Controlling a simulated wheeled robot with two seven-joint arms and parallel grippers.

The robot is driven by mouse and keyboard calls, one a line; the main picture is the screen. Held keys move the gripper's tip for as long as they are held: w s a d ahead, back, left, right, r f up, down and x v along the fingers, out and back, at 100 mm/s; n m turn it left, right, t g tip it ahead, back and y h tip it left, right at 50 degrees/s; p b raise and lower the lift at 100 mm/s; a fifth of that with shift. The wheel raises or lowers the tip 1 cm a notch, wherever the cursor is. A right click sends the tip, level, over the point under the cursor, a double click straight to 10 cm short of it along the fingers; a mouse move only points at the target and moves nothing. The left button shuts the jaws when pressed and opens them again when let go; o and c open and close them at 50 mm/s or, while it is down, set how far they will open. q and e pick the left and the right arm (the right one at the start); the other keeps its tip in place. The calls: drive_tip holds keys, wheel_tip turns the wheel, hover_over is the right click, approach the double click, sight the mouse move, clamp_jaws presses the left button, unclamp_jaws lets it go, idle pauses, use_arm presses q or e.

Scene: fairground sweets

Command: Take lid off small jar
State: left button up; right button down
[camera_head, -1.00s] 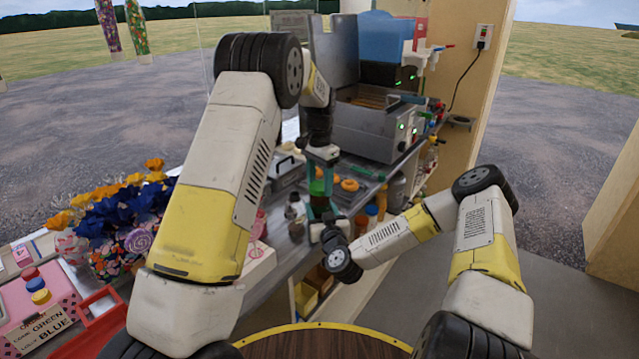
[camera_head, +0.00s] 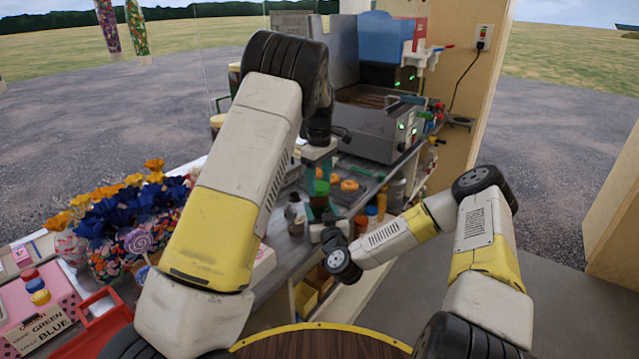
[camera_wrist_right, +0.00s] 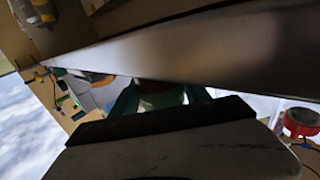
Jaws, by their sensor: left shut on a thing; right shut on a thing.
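A small jar (camera_head: 319,201) stands at the front edge of the counter, mostly hidden between gripper fingers; its body looks dark reddish. A green lid (camera_head: 321,187) is at its top. My left gripper (camera_head: 321,182) points down from above and is shut on the green lid. My right gripper (camera_head: 322,212) comes from the front, below the left one, and is shut on the jar. In the right wrist view its teal fingers (camera_wrist_right: 158,98) show partly behind a dark edge. I cannot tell whether the lid and jar are apart.
Orange rings (camera_head: 350,184) lie on a tray just right of the grippers. A metal fryer (camera_head: 375,130) stands behind. Small dark-topped jars (camera_head: 295,212) stand close on the left. A flower and lollipop display (camera_head: 130,225) and a red tray (camera_head: 98,312) are further left.

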use_arm(q)
drive_tip(key=shift+r, duration=0.3)
idle(0.4)
drive_tip(key=shift+r, duration=0.85)
drive_tip(key=shift+r, duration=2)
use_arm(e)
drive_tip(key=shift+c, duration=2.2)
unclamp_jaws()
